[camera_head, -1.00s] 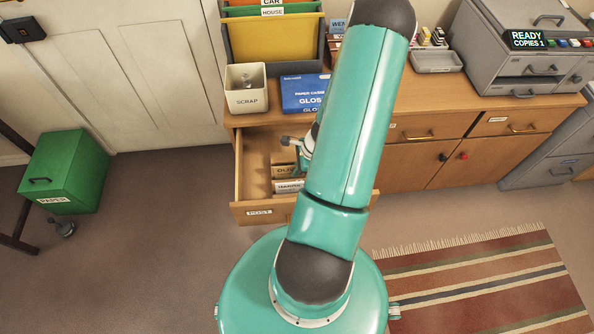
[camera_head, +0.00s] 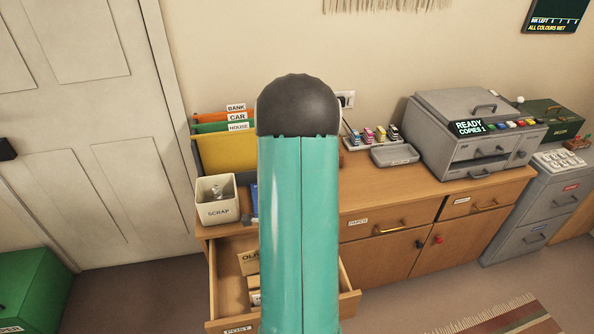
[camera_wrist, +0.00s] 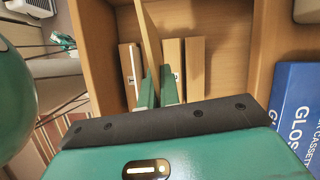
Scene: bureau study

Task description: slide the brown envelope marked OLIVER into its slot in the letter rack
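The brown envelope marked with letters that begin OLI (camera_head: 247,262) shows tilted above the other envelopes in the open POST drawer (camera_head: 214,290). My arm hides the rest of its name. In the wrist view its thin brown edge (camera_wrist: 149,38) rises between the two green fingers of my gripper (camera_wrist: 158,84), which look closed on it. Its lower part is hidden by the fingers. In the head view my gripper is hidden behind my arm. The letter rack does not show now; my arm covers the cabinet top there.
Other envelopes (camera_wrist: 195,65) stand in the drawer on both sides of the fingers. A scrap pot (camera_head: 217,205) and a file holder (camera_head: 228,150) stand at the cabinet's left end. A blue box (camera_wrist: 298,105) lies beside the drawer. A grey tray (camera_head: 394,155) and a copier (camera_head: 470,130) are further right.

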